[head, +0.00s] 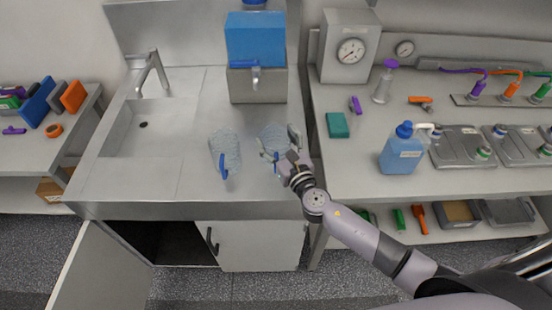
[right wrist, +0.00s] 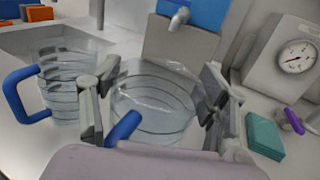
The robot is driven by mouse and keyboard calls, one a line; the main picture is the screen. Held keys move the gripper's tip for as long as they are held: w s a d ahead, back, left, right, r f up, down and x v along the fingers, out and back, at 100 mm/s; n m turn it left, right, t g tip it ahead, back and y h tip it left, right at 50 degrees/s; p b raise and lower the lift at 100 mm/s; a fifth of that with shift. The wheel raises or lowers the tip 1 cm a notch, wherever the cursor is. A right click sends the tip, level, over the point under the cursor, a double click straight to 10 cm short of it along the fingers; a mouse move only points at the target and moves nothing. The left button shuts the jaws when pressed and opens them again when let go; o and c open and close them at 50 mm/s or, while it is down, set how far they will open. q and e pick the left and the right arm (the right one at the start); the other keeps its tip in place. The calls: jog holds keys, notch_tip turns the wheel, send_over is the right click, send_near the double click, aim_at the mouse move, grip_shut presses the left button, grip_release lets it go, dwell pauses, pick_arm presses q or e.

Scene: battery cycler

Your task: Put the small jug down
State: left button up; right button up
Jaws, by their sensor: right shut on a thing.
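The small jug (head: 273,135) is clear with a blue handle and stands upright at the right end of the steel sink counter. My right gripper (head: 281,147) is shut on it, with one finger on each side, as the right wrist view also shows for the small jug (right wrist: 155,110). The handle points toward me. I cannot tell whether its base touches the counter. A second clear jug (head: 228,148) with a blue handle stands to its left, apart from it. My left gripper is not in view.
A blue tank (head: 255,40) with a tap sits on a grey stand (head: 270,88) behind the jugs. The sink (head: 140,135) is at the left. A blue jerrycan (head: 400,155) and a gauge box (head: 347,50) stand on the right bench. The counter's front strip is clear.

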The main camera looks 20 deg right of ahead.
aim_at(278, 153)
jog(key=f, duration=0.1)
jog(key=f+b, duration=0.1)
jog(key=f, duration=0.1)
jog(key=f+b, duration=0.1)
jog(key=f, duration=0.1)
jog(key=shift+s+f, duration=0.1)
jog(key=shift+s, duration=0.15)
jog(key=shift+w+f, duration=0.15)
jog(key=shift+f, duration=0.25)
jog(key=shift+r, duration=0.1)
jog(key=shift+f+b, duration=0.25)
jog(key=shift+b, duration=0.05)
jog(key=o, duration=1.2)
jog(key=shift+r, duration=0.1)
